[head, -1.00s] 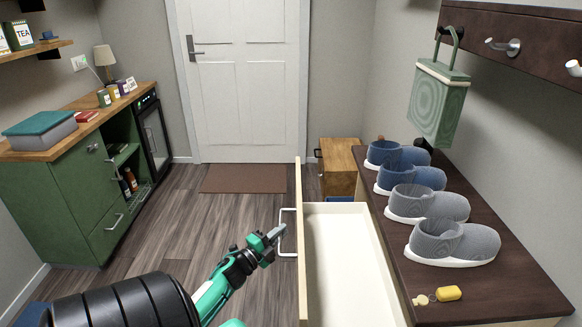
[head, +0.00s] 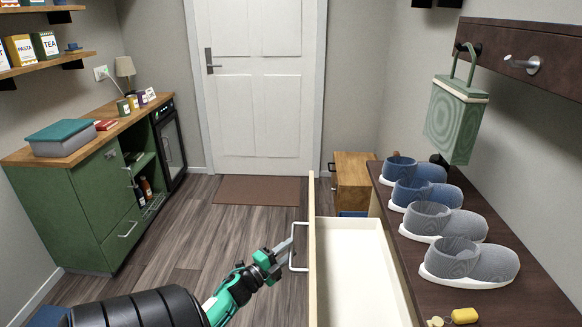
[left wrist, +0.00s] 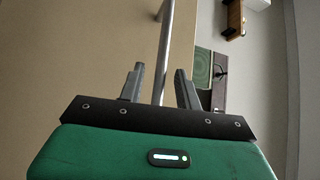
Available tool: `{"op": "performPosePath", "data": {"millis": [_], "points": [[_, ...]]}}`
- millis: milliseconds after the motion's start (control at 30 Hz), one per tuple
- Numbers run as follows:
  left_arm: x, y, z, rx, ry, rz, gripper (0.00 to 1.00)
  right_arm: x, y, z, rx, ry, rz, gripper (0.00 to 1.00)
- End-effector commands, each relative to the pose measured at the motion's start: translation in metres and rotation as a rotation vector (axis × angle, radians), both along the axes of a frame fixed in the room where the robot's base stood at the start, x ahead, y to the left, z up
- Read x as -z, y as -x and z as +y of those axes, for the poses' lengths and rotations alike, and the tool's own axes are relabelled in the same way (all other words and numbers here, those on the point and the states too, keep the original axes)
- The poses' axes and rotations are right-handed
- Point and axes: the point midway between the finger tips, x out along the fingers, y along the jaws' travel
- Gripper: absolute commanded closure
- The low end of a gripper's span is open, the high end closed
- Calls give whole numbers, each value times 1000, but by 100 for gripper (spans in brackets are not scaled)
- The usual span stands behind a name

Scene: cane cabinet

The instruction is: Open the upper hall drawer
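The upper hall drawer (head: 358,262) is pulled out from the dark-topped hall cabinet, showing its empty white inside. Its wooden front (head: 312,250) faces left in the head view. A pale bar handle (head: 292,257) is fixed to that front. My left gripper (head: 285,250) is at the handle. In the left wrist view, my left gripper's two fingers (left wrist: 159,88) stand apart, with the handle bar (left wrist: 163,60) between them and gaps on both sides. My right gripper is not in view.
Several shoes (head: 470,262) and a yellow item (head: 464,316) sit on the cabinet top (head: 500,300). A green bag (head: 456,120) hangs above. A small wooden cabinet (head: 355,180) stands behind the drawer. A green cabinet (head: 75,215) is at left, with clear floor (head: 215,240) between.

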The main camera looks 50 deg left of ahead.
Motion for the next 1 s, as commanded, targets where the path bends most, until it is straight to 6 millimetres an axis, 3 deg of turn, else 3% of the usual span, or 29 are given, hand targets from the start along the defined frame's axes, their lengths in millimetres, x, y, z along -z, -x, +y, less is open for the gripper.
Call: {"op": "performPosePath", "data": {"millis": [300,500,700,1000], "points": [[12,69,-6,-1,1,4,66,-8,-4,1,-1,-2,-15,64],[16,104,-10,0,1,3,66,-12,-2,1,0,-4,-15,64],[17,117,-11,0,0,1,66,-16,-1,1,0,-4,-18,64],[17,119,-11,0,0,1,66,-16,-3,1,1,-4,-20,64]]}}
